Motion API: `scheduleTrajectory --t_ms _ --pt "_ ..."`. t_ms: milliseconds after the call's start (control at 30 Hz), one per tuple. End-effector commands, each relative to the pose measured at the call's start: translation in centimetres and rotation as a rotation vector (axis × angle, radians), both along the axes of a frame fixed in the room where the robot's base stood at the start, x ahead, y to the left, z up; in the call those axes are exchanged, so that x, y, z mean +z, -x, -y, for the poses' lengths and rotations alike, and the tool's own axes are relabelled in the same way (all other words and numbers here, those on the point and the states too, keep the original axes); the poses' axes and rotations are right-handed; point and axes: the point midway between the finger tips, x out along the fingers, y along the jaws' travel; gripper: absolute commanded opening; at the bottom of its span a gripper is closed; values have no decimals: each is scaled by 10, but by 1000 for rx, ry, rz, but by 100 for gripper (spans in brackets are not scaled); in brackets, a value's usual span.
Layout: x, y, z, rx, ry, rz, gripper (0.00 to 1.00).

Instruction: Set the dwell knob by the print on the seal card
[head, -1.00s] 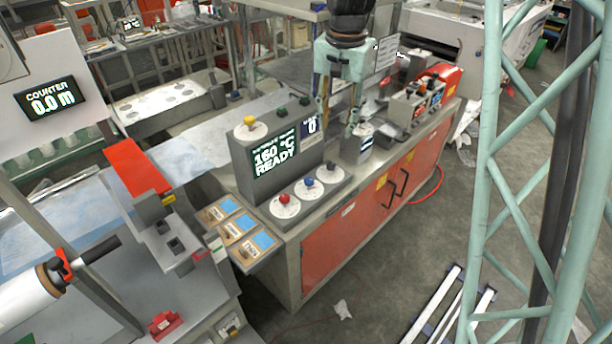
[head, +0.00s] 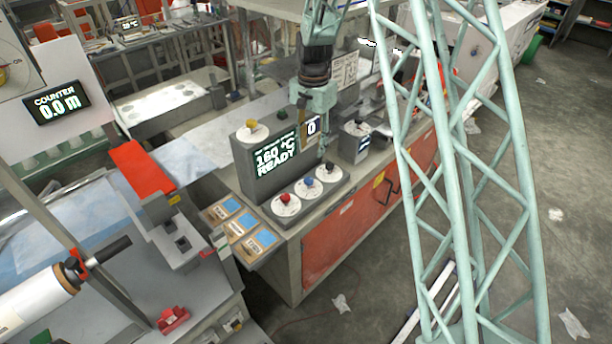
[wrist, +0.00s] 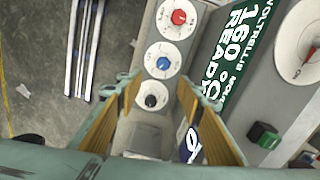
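The control box (head: 245,175) shows "160 °C READY" on its screen (head: 276,155). On the ledge before it are a red knob (head: 286,198), a blue knob (head: 308,181) and a black knob (head: 328,168), each on a white dial. Which is the dwell knob I cannot read. My gripper (head: 312,138) is open and empty above the black-knob end of the ledge. In the wrist view the black knob (wrist: 152,100) shows between its spread fingers, apparently below them; contact cannot be told. Several cards, one marked here (head: 241,223), lie at the left, their print too small to read.
A small grey box (head: 354,141) stands right of the ledge. My lattice mast crosses the right. A counter (head: 56,102) reads 0.0 m.

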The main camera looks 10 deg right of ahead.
Motion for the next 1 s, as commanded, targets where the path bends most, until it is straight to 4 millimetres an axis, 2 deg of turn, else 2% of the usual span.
scheduleTrajectory --t_ms 200,767,1000 --pt "-16 -8 0 -23 0 -9 35" --pt "-21 -9 0 -27 0 -11 35" --pt "-32 -9 0 -27 0 -12 35"
